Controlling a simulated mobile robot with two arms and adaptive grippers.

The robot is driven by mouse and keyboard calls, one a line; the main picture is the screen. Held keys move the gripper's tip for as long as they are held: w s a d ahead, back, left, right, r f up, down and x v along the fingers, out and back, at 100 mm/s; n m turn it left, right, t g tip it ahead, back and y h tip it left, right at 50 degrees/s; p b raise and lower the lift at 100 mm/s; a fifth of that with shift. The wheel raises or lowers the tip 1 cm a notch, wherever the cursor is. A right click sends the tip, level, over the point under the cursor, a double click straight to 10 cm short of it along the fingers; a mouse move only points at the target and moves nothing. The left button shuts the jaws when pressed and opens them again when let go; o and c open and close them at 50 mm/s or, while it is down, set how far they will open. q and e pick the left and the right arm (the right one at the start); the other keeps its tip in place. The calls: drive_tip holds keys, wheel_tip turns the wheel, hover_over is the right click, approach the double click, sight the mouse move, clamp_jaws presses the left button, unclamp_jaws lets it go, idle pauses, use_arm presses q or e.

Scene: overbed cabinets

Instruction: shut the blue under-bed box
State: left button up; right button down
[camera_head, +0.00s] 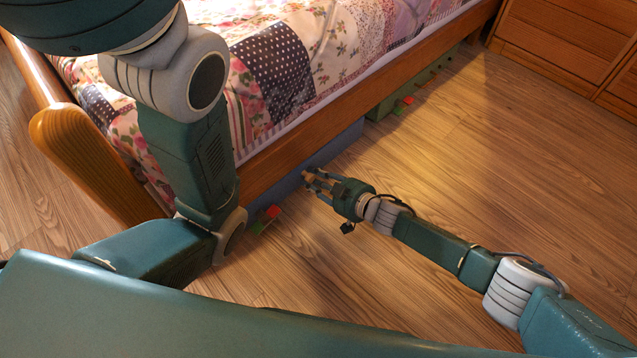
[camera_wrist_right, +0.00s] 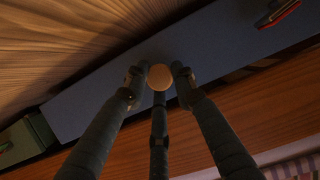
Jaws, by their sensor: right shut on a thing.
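The blue under-bed box (camera_head: 330,150) shows as a strip under the bed's wooden side rail. Its blue front also runs across the wrist view (camera_wrist_right: 95,100). A round, light wooden knob (camera_wrist_right: 160,77) sits on that front, between my fingertips. My right gripper (camera_head: 308,180) reaches the box's front from the right, its fingers closed around the knob. The fingers partly hide the knob in the head view. How far the box stands out from under the bed is hard to tell. My left arm crosses the left of the head view, but its gripper is out of view.
A green box (camera_head: 412,92) lies under the bed farther back, and its end shows in the wrist view (camera_wrist_right: 28,140). The wooden bed rail (camera_head: 330,115) runs just above the boxes. A wooden cabinet (camera_head: 565,45) stands back right. The floor (camera_head: 480,160) on the right is clear.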

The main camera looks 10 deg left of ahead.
drive_tip(key=shift+s+d+f, duration=0.15)
drive_tip(key=shift+f, duration=0.2)
drive_tip(key=c, duration=1.5)
unclamp_jaws()
drive_tip(key=shift+o, duration=0.3)
drive_tip(key=shift+r, duration=0.15)
drive_tip(key=v, duration=1.1)
drive_tip(key=shift+s+d+r, duration=0.15)
drive_tip(key=shift+s+d, duration=0.05)
drive_tip(key=shift+d, duration=0.15)
